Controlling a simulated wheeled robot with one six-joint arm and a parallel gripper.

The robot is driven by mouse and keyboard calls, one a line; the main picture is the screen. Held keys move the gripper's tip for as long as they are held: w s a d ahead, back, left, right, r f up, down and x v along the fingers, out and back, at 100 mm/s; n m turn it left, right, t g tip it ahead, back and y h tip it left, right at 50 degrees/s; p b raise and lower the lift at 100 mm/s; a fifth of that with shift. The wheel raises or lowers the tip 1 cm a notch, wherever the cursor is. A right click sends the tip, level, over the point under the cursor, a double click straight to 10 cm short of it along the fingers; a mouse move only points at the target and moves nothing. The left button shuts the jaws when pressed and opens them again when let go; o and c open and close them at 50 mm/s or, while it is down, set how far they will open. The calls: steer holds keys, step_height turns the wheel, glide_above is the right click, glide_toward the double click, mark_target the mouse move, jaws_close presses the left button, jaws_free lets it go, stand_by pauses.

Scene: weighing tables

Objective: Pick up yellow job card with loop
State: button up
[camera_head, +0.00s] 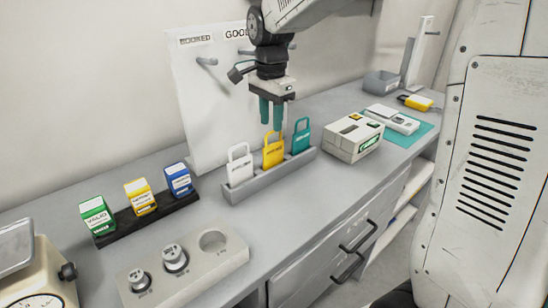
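The yellow job card with loop (273,155) stands upright in the middle of a grey rack (270,175). A white looped card (240,170) stands to its left and a teal looped card (301,139) to its right. My gripper (271,125) points down just above the yellow card, its teal fingers close to the top of the loop. A gap shows between the fingers and nothing is seen held in it. Whether a fingertip touches the loop I cannot tell.
Left are green, yellow and blue stamps (142,198) on a black stand and a weight block (212,270). Right are a boxy device (353,138) and a teal mat (419,134). A pegged white board (196,110) stands behind the rack.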

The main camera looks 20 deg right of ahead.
mark_target(273, 144)
steer(key=f, duration=0.8)
steer(key=shift+w+d, duration=0.1)
steer(key=shift+d, duration=0.2)
jaws_close()
